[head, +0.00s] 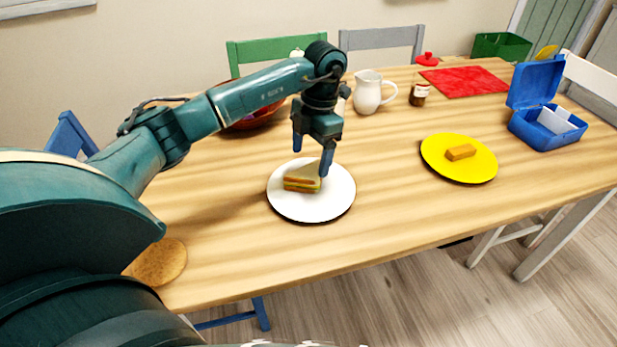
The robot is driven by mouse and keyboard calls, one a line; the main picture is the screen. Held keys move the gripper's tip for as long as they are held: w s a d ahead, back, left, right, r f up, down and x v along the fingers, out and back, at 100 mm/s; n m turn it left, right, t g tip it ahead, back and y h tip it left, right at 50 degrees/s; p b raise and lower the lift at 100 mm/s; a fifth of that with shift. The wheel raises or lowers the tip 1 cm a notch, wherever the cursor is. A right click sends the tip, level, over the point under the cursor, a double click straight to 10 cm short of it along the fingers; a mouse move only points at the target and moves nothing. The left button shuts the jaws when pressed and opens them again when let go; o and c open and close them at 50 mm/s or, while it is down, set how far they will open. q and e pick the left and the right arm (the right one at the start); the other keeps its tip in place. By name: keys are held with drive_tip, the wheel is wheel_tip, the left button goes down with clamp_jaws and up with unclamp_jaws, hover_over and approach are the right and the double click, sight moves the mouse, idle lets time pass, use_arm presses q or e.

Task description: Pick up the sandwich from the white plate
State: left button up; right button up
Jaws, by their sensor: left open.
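A sandwich (301,179) with pale bread and an orange-yellow filling lies on the white plate (311,208), near the middle of the table. My left gripper (312,160) points down just above the sandwich. It is open, with one finger at the left behind the sandwich and the other at its right end. I cannot tell whether the right finger touches the sandwich. Nothing is held between the fingers. My right gripper is not in view.
A yellow plate (436,153) with a brown bar (460,152) is to the right. A white pitcher (367,95) and a brown jar (419,95) stand behind. A red bowl (245,122) is partly behind my arm. An open blue box (545,138) is far right. The front table middle is clear.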

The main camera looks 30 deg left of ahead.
sight(311, 172)
use_arm(q)
drive_tip(key=shift+s+d+f, duration=0.15)
drive_tip(key=shift+s+f, duration=0.05)
drive_tip(key=shift+f, duration=1.15)
drive_tip(key=shift+s+d+f, duration=0.1)
drive_tip(key=shift+s+f, duration=0.1)
drive_tip(key=shift+f, duration=1.15)
drive_tip(key=shift+c, duration=0.5)
drive_tip(key=c, duration=0.6)
